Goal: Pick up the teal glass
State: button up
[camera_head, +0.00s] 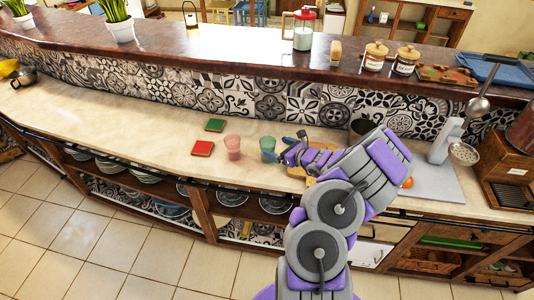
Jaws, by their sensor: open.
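The teal glass (267,146) stands upright on the beige counter, near the middle of the view. My gripper (277,152) is just to the right of the glass, with its fingers pointing left toward it. The gripper is open. One finger shows close to the glass's right side, and I cannot tell whether it touches. My arm comes up from the bottom and hides part of the counter right of the glass. A pink glass (233,146) stands a little to the left of the teal one.
A red square box (203,148) and a green one (215,125) lie left of the glasses. The tiled wall (270,104) rises behind, up to a dark ledge (215,45). A grey board (437,183) is at right. The counter's left stretch (100,115) is clear.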

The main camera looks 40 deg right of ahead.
aim_at(263, 142)
jog(key=shift+w+d+f, duration=0.1)
jog(key=shift+w+f, duration=0.15)
jog(key=shift+w, duration=0.2)
jog(key=shift+w+d+f, duration=0.1)
jog(key=shift+w+f, duration=0.1)
jog(key=shift+w, duration=0.25)
jog(key=b+x, duration=0.1)
jog(key=x, duration=0.3)
jog(key=shift+w+a+f, duration=0.1)
jog(key=shift+a+f, duration=0.05)
jog(key=shift+f, duration=0.05)
jog(key=shift+w, duration=0.3)
jog(key=shift+c, duration=1.4)
jog(key=c, duration=0.8)
jog(key=shift+r, duration=0.1)
